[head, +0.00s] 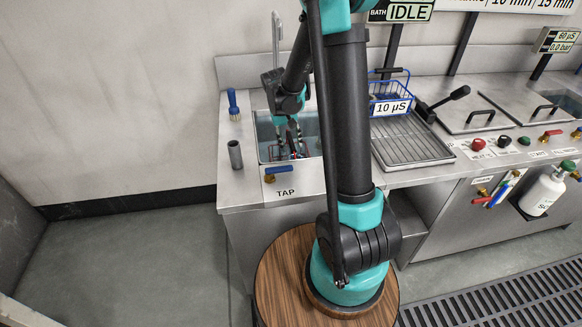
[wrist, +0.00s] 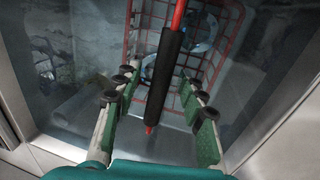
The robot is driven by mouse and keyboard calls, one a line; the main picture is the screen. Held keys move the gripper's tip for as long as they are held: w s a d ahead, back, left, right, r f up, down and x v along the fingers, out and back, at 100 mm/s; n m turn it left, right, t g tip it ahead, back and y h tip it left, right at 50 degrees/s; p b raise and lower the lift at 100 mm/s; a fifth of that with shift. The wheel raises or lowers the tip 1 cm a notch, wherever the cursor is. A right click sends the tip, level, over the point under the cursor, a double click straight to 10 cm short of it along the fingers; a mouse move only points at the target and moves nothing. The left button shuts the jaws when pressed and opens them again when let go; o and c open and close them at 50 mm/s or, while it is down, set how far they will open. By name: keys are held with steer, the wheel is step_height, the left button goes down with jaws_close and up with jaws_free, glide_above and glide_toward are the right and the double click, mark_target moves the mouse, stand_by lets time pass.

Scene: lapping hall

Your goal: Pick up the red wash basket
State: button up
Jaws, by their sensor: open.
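The red wash basket (wrist: 178,16) is a red wire basket standing in the sink (head: 266,130). In the wrist view its raised handle, with a black grip (wrist: 163,80), runs between the two fingers of my gripper (wrist: 158,76). My gripper is open, one finger on each side of the grip, with a gap showing on both sides. In the head view my gripper (head: 289,138) points down into the sink, and only bits of the red basket show below it. Pale round items lie inside the basket. My arm hides the sink's right part.
A blue wire basket (head: 388,106) stands at the back of the ribbed drain tray (head: 412,143), right of my arm. A blue brush (head: 233,104), a grey cylinder (head: 235,154) and the blue-handled tap (head: 284,178) are around the sink. The sink's steel rim borders my gripper closely.

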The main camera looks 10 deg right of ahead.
jaws_close()
steer(key=shift+r, duration=0.15)
stand_by(0.5)
